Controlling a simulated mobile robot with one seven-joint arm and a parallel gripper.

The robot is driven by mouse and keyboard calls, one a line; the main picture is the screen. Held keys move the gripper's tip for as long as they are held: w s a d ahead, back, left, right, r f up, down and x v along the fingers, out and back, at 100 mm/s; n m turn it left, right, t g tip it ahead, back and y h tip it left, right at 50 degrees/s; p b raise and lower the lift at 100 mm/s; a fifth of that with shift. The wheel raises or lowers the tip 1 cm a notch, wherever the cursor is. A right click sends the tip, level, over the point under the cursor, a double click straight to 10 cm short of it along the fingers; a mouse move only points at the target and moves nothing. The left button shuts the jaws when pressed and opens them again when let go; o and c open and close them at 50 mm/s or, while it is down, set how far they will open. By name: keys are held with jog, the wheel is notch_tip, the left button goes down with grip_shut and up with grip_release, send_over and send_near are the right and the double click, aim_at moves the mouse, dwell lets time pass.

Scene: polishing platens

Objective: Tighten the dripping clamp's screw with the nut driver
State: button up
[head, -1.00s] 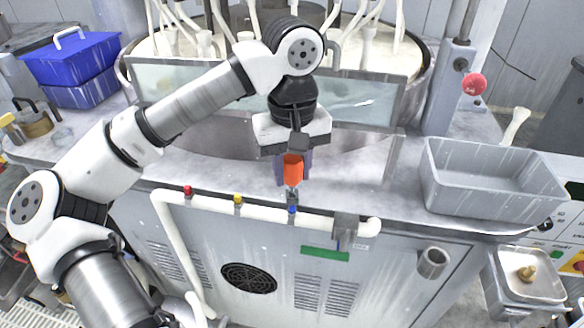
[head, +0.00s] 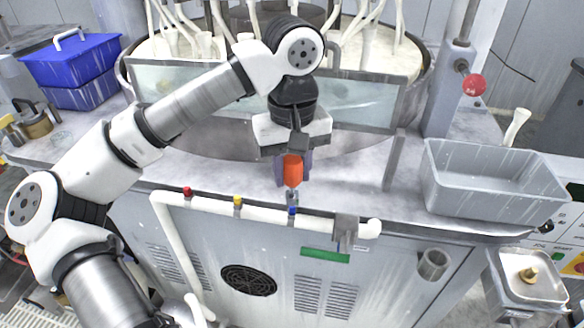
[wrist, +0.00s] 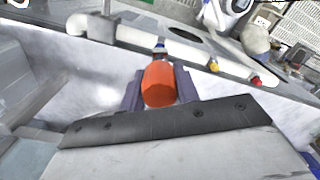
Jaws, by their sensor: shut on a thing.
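My gripper (head: 293,172) points down at the front edge of the bench, shut on the orange handle of the nut driver (head: 292,168). In the wrist view the handle (wrist: 159,85) sits between the two fingers. The driver's grey shaft points down at the blue-marked clamp (head: 292,211) on the white pipe (head: 335,223). The tip is at or just above this clamp; I cannot tell whether it is seated on the screw. A yellow-marked clamp (head: 238,199) and a red-marked clamp (head: 187,191) sit further left on the pipe. No drip is clearly visible.
A clear splash panel (head: 365,102) stands behind the gripper. A grey bin (head: 500,190) is on the bench at right, and blue boxes (head: 75,60) are at back left. A bracket (head: 345,232) crosses the pipe at right. A cup-like holder (head: 433,263) is on the cabinet front.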

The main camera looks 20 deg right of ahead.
jog(key=shift+f+b, duration=1.25)
dwell(0.4)
jog(key=o, duration=1.2)
jog(key=shift+r, duration=0.1)
notch_tip(320, 180, up, 14)
jog(key=shift+f, duration=0.15)
jog(key=shift+c, duration=0.3)
